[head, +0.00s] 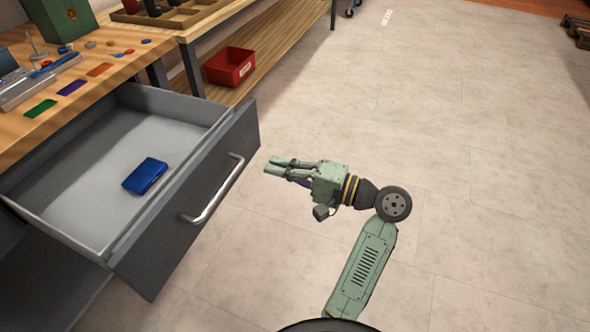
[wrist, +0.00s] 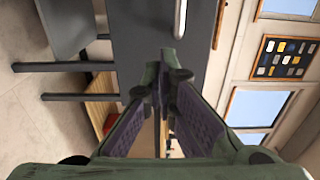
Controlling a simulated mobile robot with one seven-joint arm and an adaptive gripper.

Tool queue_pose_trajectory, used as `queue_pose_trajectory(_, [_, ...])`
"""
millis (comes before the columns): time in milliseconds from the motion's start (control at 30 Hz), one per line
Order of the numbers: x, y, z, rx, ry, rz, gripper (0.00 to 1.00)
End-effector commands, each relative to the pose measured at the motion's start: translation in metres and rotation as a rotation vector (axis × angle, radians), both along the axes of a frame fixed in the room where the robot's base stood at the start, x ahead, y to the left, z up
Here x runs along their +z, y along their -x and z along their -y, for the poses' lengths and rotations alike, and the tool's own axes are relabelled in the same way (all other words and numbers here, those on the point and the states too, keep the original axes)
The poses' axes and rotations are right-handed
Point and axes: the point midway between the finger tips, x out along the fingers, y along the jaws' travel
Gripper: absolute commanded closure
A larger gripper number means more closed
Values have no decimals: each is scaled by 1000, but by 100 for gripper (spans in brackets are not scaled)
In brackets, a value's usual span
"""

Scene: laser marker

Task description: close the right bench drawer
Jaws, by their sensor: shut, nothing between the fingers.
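The bench drawer (head: 195,205) is pulled well out from under the wooden bench. Its dark grey front has a silver bar handle (head: 217,190), and a blue box (head: 145,176) lies inside on the pale floor of the drawer. My gripper (head: 268,166) is shut and empty. In the head view it appears just right of the drawer front, near its far end, with fingers pointing left toward it. In the wrist view the shut fingertips (wrist: 166,68) are in front of the dark drawer front (wrist: 145,30), and part of the handle (wrist: 180,18) shows above. I cannot tell whether they touch.
The wooden bench top (head: 135,58) holds coloured cards, small parts and a green machine. A second table with a lower shelf stands behind, with a red bin (head: 229,67) on the shelf. The floor (head: 480,150) to the right is clear.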

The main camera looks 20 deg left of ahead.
Motion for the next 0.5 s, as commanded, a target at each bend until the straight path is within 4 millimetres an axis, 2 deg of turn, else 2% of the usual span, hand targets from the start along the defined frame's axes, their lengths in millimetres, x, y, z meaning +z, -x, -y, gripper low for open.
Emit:
queue_pose_trajectory(33, [1, 1, -13, 5, 1, -1, 100])
queue_pose_trajectory(200, [2, -3, -45, 4, 1, 1, 100])
queue_pose_trajectory(333, [1, -5, -63, 1, 1, 1, 100])
queue_pose_trajectory(500, [1, -6, -74, -1, 1, 1, 100])
